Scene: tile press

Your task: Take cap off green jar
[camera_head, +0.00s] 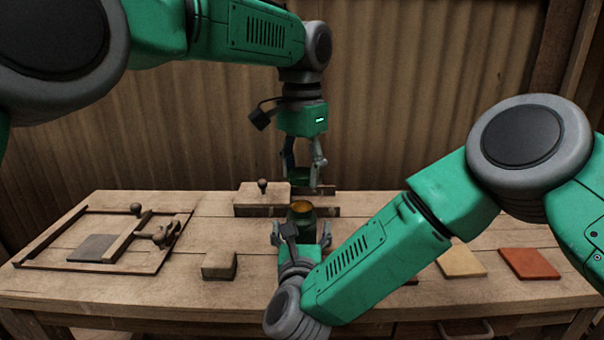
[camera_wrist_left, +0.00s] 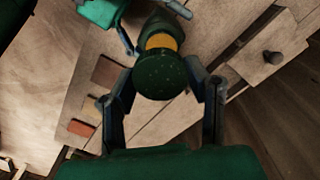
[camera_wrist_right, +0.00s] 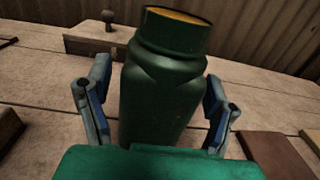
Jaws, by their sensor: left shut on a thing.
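The green jar (camera_head: 301,225) stands upright on the table with its mouth uncovered and yellow-orange inside. It fills the middle of the right wrist view (camera_wrist_right: 160,95). My left gripper (camera_head: 302,172) is shut on the dark green cap (camera_wrist_left: 160,75) and holds it above the jar, apart from it. In the left wrist view the jar's yellow-orange opening (camera_wrist_left: 162,42) shows past the cap's edge. My right gripper (camera_wrist_right: 155,100) is open, with its fingers on either side of the jar and a gap visible at the left finger.
A wooden block with a knob (camera_head: 262,196) sits behind the jar. A wooden frame press (camera_head: 48,243) holding a grey tile (camera_head: 92,248) lies at left. A small wooden block (camera_head: 219,265) is left of the jar. Tan (camera_head: 462,262) and orange (camera_head: 530,264) tiles lie at right.

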